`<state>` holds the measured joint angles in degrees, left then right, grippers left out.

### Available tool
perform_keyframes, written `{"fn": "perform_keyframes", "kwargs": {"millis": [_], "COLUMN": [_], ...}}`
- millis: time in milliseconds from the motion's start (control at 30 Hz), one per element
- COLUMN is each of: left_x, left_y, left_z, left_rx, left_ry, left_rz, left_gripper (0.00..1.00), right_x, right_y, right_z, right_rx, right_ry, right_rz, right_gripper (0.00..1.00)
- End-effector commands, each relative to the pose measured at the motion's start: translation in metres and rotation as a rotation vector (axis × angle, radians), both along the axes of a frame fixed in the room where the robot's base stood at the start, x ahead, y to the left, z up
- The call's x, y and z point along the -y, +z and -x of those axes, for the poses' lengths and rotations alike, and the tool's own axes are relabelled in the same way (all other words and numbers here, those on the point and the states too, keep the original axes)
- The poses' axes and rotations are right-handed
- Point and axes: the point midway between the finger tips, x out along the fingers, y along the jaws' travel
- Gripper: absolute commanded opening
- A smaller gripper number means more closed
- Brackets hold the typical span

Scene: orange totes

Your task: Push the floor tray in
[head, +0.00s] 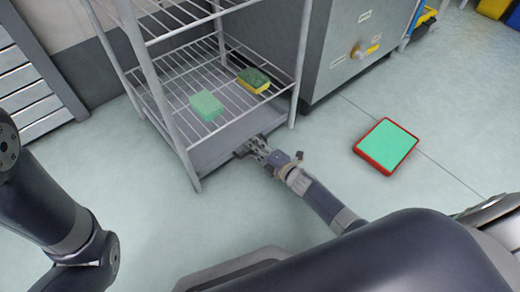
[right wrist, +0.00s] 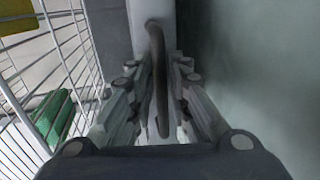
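The floor tray (head: 222,147) is a flat grey tray at the bottom of the wire rack, below the lowest wire shelf. Its curved grey handle (right wrist: 158,75) runs down the middle of the right wrist view. My right gripper (head: 250,149) is at the tray's front edge. In the right wrist view its fingers (right wrist: 160,95) stand close on both sides of the handle and look closed around it; the exact contact is hard to see. Part of the tray is hidden under the shelf. My left arm shows at the left, but its gripper is out of view.
The wire rack (head: 172,100) holds a green sponge (head: 206,105) and a yellow-green sponge (head: 253,80) on its low shelf. A grey cabinet (head: 345,50) stands right of it. A red-rimmed green tray (head: 386,146) lies on the floor at right.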

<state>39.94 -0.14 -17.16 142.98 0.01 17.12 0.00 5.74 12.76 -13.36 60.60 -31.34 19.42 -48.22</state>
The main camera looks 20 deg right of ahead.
Motion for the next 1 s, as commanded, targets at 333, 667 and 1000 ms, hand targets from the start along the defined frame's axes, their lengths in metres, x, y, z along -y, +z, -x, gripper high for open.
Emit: {"fn": "perform_keyframes", "kwargs": {"millis": [333, 667, 1000], "left_x": [0.0, 0.0, 0.0], "left_y": [0.0, 0.0, 0.0], "left_z": [0.003, 0.003, 0.003], "left_rx": [0.007, 0.009, 0.009], "left_ry": [0.001, 0.0, 0.0], "left_rz": [-0.001, -0.001, -0.001], "left_gripper": [0.73, 0.73, 0.73], "right_x": [0.014, 0.033, 0.04], "right_y": [0.006, 0.019, 0.024], "right_z": [0.038, 0.09, 0.11], "right_rx": [-0.003, -0.003, -0.001], "right_ry": [0.0, 0.0, -0.001], "right_rz": [0.002, 0.001, 0.0], "right_gripper": [0.18, 0.18, 0.18]}}
